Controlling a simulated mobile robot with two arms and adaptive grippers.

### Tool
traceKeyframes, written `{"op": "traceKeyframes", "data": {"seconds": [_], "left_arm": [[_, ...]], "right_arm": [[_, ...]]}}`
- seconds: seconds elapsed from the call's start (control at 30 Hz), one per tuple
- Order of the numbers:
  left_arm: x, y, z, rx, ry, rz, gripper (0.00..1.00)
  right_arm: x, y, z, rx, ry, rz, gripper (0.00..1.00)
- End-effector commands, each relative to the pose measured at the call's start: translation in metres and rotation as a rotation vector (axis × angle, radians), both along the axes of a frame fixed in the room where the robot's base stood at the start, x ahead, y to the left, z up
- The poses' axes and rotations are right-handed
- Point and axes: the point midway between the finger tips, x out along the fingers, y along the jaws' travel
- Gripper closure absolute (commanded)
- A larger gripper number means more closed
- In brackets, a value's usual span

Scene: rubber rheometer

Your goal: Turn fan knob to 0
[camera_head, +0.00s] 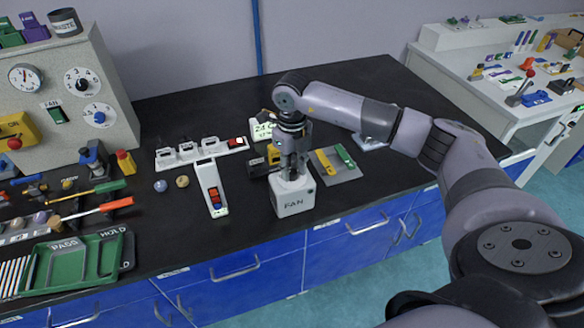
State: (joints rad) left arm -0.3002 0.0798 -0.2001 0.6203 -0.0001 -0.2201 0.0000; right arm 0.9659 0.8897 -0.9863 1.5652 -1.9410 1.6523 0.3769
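The white box labelled FAN (293,204) stands near the front edge of the black bench, in the middle of the view. My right arm reaches in from the right, and my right gripper (290,174) points straight down at the top of this box. The fingers are at or just above the top face; I cannot tell whether they touch. The gripper covers the top of the box, so a knob and its setting there are hidden. Whether the fingers are open or shut is too small to tell. My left gripper is not in view.
A grey panel (48,108) with gauges and numbered dials stands at the left. A white tray (211,187) with coloured pieces lies left of the box, and a grey plate (337,172) lies right. A green PASS tray (45,268) sits at the front left.

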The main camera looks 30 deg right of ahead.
Motion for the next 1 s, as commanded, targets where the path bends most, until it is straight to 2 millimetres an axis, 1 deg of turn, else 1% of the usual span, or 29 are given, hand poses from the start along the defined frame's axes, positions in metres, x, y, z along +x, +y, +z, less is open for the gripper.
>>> {"op": "traceKeyframes", "data": {"seconds": [0.03,0.2,0.47,0.57,0.67,1.0], "left_arm": [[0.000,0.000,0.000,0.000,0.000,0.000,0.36],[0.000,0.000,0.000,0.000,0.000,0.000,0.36],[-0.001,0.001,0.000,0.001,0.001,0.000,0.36],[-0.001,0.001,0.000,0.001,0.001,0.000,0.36],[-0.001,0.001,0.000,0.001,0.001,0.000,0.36],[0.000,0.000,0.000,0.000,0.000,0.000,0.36]], "right_arm": [[0.000,0.000,0.000,0.000,0.001,0.000,0.67],[-0.001,0.000,-0.001,0.001,0.002,-0.001,0.56],[-0.001,0.000,-0.001,0.001,0.002,-0.001,0.56],[0.000,0.000,0.004,0.002,0.000,-0.001,0.56],[0.000,0.000,0.018,0.001,-0.001,-0.001,0.56],[0.001,0.000,0.089,0.001,-0.003,-0.002,0.56]]}}
